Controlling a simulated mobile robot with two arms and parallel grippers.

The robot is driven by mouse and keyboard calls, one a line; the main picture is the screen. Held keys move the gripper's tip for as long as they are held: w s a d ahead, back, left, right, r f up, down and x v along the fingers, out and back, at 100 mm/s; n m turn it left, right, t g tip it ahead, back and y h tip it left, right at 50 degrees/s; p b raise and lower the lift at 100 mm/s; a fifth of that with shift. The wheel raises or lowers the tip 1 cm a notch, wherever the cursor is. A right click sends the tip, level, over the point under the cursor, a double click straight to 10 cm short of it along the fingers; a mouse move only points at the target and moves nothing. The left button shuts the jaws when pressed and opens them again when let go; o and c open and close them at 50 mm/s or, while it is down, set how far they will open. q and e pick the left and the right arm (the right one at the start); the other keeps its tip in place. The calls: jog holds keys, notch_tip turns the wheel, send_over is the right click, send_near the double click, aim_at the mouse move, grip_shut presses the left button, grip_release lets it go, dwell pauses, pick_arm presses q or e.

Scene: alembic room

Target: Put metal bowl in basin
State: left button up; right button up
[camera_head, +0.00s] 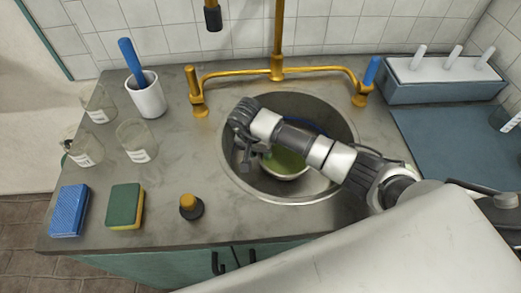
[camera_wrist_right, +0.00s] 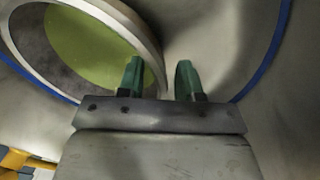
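The metal bowl (camera_head: 288,175), with green inside it, sits within the round sink basin (camera_head: 334,110), partly hidden behind my right arm. In the right wrist view the bowl (camera_wrist_right: 100,45) is large at the upper left, its pale rim running down between the fingertips. My right gripper (camera_head: 246,162) is over the left part of the basin, at the bowl's left side. In the wrist view its green fingers (camera_wrist_right: 160,78) are apart, with a gap beside the rim. I cannot tell whether either finger touches it. My left gripper is not in view.
A brass faucet (camera_head: 277,68) stands behind the basin. A blue line (camera_head: 303,122) runs inside it. Glass beakers (camera_head: 137,141), a white mug (camera_head: 149,98), sponges (camera_head: 125,206) and a dark-based knob (camera_head: 190,206) stand left. A blue-grey box (camera_head: 440,90) is at right.

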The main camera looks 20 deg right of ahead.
jog(key=b+v, duration=0.1)
jog(key=v, duration=1.1)
jog(key=shift+r, duration=0.15)
dwell(1.1)
